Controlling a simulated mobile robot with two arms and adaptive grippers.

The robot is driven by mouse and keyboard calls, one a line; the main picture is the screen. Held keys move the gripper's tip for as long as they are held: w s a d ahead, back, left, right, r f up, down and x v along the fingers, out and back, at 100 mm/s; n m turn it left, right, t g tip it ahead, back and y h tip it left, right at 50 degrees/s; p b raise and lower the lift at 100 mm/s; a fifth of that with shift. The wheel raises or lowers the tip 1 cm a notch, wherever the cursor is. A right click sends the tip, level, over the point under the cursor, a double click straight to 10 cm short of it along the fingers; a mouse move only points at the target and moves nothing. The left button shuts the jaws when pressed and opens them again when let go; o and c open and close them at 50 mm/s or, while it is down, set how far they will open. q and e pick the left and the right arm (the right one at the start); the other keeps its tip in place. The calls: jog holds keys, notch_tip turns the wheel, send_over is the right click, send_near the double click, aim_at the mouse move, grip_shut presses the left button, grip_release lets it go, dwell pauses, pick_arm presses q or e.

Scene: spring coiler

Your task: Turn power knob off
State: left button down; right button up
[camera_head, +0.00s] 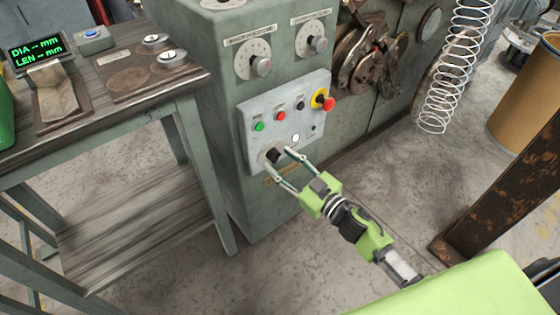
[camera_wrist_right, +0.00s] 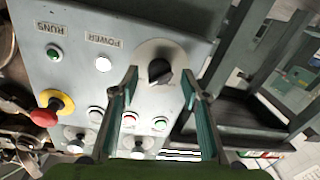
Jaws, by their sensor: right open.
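The black power knob (camera_head: 272,155) sits on a round pale plate at the lower left of the grey control panel (camera_head: 249,120). In the right wrist view the knob (camera_wrist_right: 159,71) lies between and just beyond the fingertips. My right gripper (camera_head: 278,168) is open, its two fingers on either side of the knob with visible gaps. It also shows in the right wrist view (camera_wrist_right: 165,82). A white lamp (camera_wrist_right: 103,64) by the POWER label is beside the knob. My left gripper is not in view.
The panel also carries a green button (camera_head: 259,127), a red button (camera_head: 281,115) and a red-and-yellow emergency stop (camera_head: 324,101). Two dials are above. A workbench (camera_head: 190,84) stands at left. A wire spring (camera_head: 440,95) hangs at right. The floor below the panel is clear.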

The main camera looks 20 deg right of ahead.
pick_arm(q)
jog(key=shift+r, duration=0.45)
pick_arm(e)
jog(key=shift+w+a, duration=0.25)
jog(key=shift+w, duration=0.3)
jog(key=c, duration=1.1)
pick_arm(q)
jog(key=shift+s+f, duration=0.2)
